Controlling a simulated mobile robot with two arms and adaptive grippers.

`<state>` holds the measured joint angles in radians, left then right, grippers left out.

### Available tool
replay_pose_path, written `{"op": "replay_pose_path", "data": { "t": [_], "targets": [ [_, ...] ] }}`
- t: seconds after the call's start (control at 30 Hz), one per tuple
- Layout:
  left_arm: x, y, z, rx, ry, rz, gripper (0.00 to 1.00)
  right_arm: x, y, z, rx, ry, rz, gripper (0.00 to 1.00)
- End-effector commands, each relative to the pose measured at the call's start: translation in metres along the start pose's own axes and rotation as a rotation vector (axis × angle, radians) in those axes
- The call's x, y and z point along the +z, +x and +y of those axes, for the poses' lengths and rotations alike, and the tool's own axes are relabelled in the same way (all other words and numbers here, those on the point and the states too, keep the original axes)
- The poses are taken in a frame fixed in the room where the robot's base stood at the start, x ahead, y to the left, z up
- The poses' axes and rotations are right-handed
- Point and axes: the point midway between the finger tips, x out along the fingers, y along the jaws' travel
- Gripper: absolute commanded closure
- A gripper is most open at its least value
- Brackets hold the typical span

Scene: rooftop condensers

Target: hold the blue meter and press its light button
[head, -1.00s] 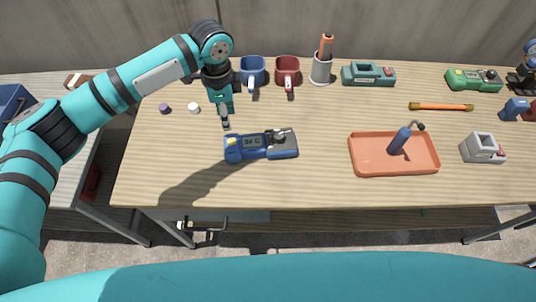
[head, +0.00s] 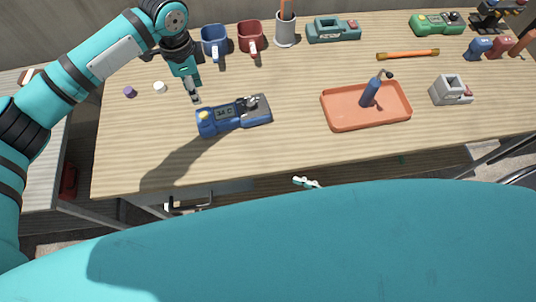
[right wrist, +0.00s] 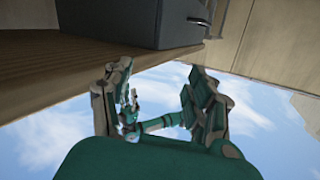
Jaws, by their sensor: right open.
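The blue meter (head: 236,117) lies on the wooden table in the head view, left of the middle. It has a grey display, a yellow part at its left end and a dark dial at its right. I cannot make out which part is the light button. My left gripper (head: 195,95) points down just behind the meter's left end, apart from it. Its fingers are seen edge-on, so their opening is unclear. My right gripper (right wrist: 160,80) is open and empty in the right wrist view, below the table's edge.
An orange tray (head: 342,122) holding a dark blue bottle-like item (head: 370,93) is right of the meter. A white cap (head: 159,87) and purple cap (head: 129,92) lie left. The table front before the meter is clear.

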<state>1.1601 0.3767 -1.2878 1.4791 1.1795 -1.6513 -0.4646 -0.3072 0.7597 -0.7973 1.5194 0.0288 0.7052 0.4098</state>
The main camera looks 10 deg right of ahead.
Motion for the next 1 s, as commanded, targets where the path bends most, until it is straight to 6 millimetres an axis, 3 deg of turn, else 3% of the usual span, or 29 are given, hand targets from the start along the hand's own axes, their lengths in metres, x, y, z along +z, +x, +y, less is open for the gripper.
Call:
{"op": "replay_pose_path", "data": {
  "t": [0.03,0.13,0.27,0.4,0.7,0.83,1.0],
  "targets": [
    [0.0,0.0,0.0,0.0,0.0,0.0,0.62,-0.017,0.002,-0.015,-0.035,0.069,0.05,0.42],
    [0.0,0.0,0.0,0.0,0.0,0.0,0.62,-0.047,0.015,-0.033,-0.044,0.327,0.165,0.42],
    [0.0,0.0,0.0,0.0,0.0,0.0,0.62,-0.071,0.036,-0.032,0.003,0.713,0.301,0.42],
    [0.0,0.0,0.0,0.0,0.0,0.0,0.62,-0.09,0.057,-0.021,0.043,1.207,0.488,0.42],
    [0.0,0.0,0.0,0.0,0.0,0.0,0.62,-0.105,0.081,0.006,-0.079,2.264,1.011,0.42],
    [0.0,0.0,0.0,0.0,0.0,0.0,0.62,-0.104,0.085,0.013,-0.184,2.536,1.188,0.42],
    [0.0,0.0,0.0,0.0,0.0,0.0,0.62,-0.102,0.087,0.017,-0.269,2.697,1.305,0.42]
  ]
}}
